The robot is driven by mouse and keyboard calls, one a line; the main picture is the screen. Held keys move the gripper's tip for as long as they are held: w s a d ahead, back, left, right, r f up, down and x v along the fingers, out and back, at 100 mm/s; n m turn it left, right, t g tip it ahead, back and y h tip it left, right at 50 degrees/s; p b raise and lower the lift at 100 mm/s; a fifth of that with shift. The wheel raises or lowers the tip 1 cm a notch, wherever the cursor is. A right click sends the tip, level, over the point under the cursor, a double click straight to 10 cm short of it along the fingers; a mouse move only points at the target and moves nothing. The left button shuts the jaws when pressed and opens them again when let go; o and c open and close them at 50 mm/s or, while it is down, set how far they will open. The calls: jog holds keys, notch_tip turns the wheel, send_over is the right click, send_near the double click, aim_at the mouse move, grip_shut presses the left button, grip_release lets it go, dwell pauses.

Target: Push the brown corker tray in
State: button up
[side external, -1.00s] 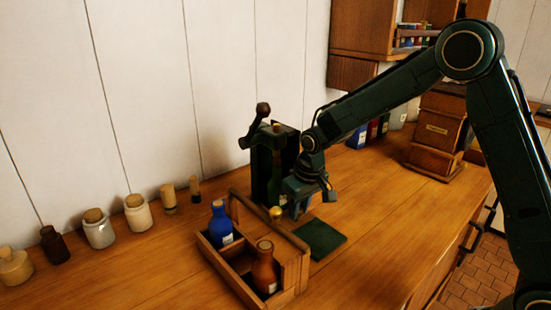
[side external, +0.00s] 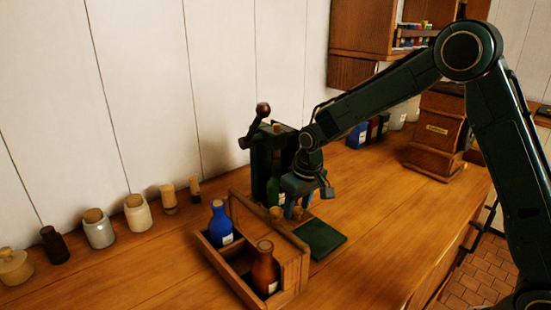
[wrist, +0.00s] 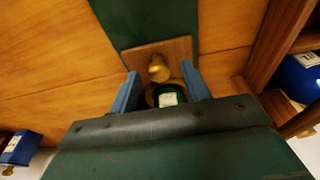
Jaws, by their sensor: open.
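The corker (side external: 262,165) is a dark green stand with a brown lever, standing against the wall side of the counter. A green bottle (side external: 274,183) stands in it, and a bottle's round top with a white label (wrist: 167,100) shows in the wrist view. The brown corker tray (wrist: 178,48) has a brass knob (wrist: 158,68) and lies by the edge of a dark green plate (wrist: 150,18). My gripper (wrist: 161,82) is open, its two blue fingers on either side of the knob. Any contact is unclear. In the side view my gripper (side external: 293,211) is low, before the corker.
A wooden bottle carrier (side external: 290,277) with a blue bottle (side external: 221,224) and a brown bottle (side external: 265,268) stands close in front of the corker. The green plate (side external: 322,239) lies to its right. Jars line the wall at left.

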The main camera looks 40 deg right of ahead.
jog(key=shift+w+v, duration=0.2)
jog(key=shift+v, duration=0.85)
jog(key=shift+w+v, duration=0.25)
jog(key=shift+v, duration=0.75)
jog(key=shift+w+v, duration=0.2)
jog(key=shift+v, duration=0.85)
jog(key=shift+r, duration=0.25)
jog(key=shift+s+r, duration=0.1)
jog(key=shift+s+r, duration=0.2)
jog(key=shift+r, duration=0.05)
jog(key=s+d+r, duration=0.1)
jog(key=s+r, duration=0.6)
jog(key=s, duration=0.1)
jog(key=s+d+r+t, duration=0.1)
jog(key=s, duration=1)
jog(key=s+d+r+t, duration=0.1)
jog(key=s+r+t, duration=0.1)
jog(key=s, duration=0.9)
jog(key=shift+s, duration=0.25)
